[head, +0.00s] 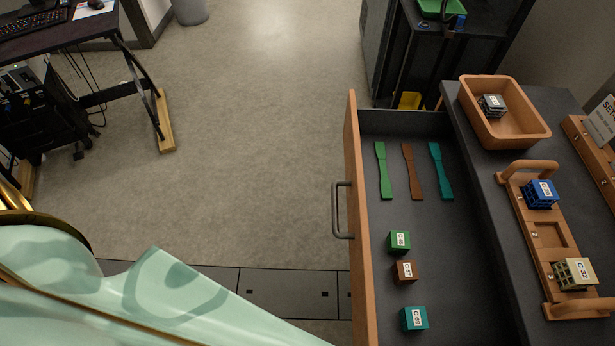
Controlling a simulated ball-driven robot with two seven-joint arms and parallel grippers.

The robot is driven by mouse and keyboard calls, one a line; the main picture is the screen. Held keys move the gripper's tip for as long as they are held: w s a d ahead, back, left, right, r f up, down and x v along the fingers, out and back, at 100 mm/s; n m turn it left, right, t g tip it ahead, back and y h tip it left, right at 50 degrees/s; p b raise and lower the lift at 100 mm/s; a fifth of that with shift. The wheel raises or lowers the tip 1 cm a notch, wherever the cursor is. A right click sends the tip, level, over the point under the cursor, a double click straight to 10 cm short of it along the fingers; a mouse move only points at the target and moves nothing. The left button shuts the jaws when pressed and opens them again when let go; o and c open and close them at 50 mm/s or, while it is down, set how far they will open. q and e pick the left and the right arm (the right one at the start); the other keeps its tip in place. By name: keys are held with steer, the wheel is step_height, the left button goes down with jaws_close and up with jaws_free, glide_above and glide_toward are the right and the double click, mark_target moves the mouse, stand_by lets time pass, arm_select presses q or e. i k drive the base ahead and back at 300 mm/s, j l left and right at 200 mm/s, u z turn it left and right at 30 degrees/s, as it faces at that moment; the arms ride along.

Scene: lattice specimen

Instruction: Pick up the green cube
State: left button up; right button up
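The green cube (399,242) has a white label on top and sits in the open drawer (450,289). A brown cube (404,272) is just below it in the picture, and a teal cube (414,319) is further toward the bottom edge. The green cube stands clear of the drawer's front panel. Neither of my grippers shows in the head view. A pale green part with a gold edge fills the lower left.
Green (383,171), brown (413,171) and teal (441,171) flat strips lie further back in the drawer. On the counter stand a wooden bowl (535,131) with a grey lattice cube and a wooden tray (549,263) holding blue and beige lattice cubes. The floor left of the drawer is clear.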

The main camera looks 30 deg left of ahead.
mark_target(398, 241)
steer(key=u, duration=0.35)
steer(key=z, duration=1.65)
steer(key=k+u, duration=0.3)
steer(key=k+j+u, duration=0.1)
steer(key=u, duration=0.25)
